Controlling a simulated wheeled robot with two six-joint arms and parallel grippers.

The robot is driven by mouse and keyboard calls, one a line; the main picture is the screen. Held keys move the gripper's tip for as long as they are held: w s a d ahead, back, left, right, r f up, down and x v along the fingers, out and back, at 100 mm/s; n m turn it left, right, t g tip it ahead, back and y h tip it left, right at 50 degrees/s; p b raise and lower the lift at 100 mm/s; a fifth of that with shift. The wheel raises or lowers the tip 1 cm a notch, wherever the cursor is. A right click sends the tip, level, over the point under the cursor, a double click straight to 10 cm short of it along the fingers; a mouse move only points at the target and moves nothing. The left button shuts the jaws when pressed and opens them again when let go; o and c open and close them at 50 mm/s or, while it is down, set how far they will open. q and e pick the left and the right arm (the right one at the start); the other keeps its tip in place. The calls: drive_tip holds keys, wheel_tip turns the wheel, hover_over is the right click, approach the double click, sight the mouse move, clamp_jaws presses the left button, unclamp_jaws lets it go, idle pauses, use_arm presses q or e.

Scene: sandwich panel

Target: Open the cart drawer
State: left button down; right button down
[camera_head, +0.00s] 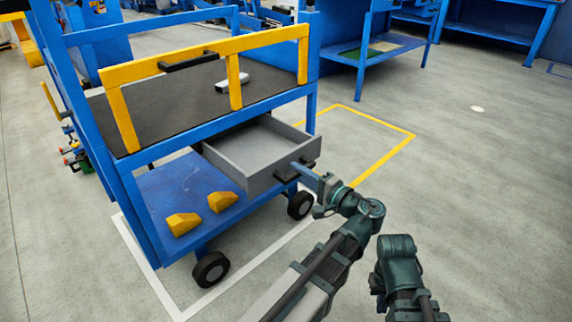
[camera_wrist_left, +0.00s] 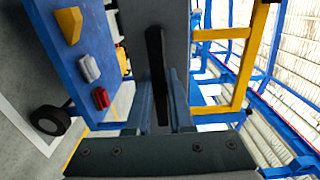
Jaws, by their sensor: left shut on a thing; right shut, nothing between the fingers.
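The grey cart drawer (camera_head: 245,158) is pulled out of the blue cart (camera_head: 150,190), and its empty inside shows. Its dark handle (camera_head: 285,178) is on the front face. My left gripper (camera_head: 306,174) is at this handle, with its fingers shut on it. In the left wrist view the dark handle (camera_wrist_left: 155,60) stands between the two fingers of my left gripper (camera_wrist_left: 160,100), in front of the grey drawer front (camera_wrist_left: 176,30). My right arm shows at the bottom right of the head view, but its gripper does not show.
Two yellow blocks (camera_head: 184,223) lie on the cart's lower shelf. A yellow rail (camera_head: 215,50) runs along the top shelf, where a white object (camera_head: 232,85) lies. The cart stands on wheels (camera_head: 211,269). The floor on the right is clear.

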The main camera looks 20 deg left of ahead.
use_arm(q)
drive_tip(key=shift+s+d, duration=0.3)
drive_tip(key=shift+d, duration=0.35)
drive_tip(key=c, duration=0.8)
unclamp_jaws()
use_arm(e)
drive_tip(key=shift+d, duration=0.15)
